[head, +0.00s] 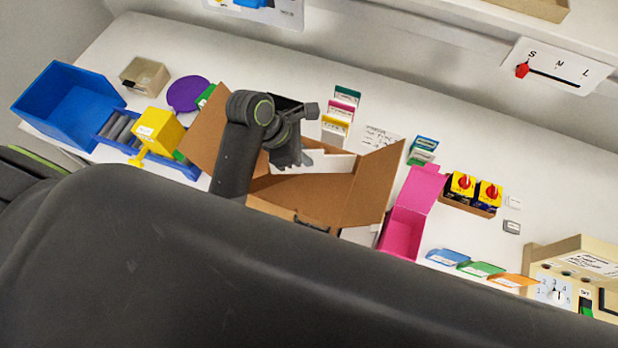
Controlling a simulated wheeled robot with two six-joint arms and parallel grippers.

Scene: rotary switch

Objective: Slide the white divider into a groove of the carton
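The brown carton (370,190) stands open in the middle of the table, with flaps spread at its left and right. The white divider (335,163) shows as a pale strip at the carton's far side, its length running left to right. My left gripper (303,158) points down over the carton, and its fingers appear shut on the divider's upper edge. The gripper covers part of the divider. The grooves are not clear, and I cannot tell whether the divider sits in one. My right gripper is not in view.
A blue bin (70,97), a yellow box (157,130) and a purple disc (187,93) lie left. A pink box (403,225) stands close to the carton's right flap. Red rotary switches (465,184) and a beige panel (577,270) are farther right.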

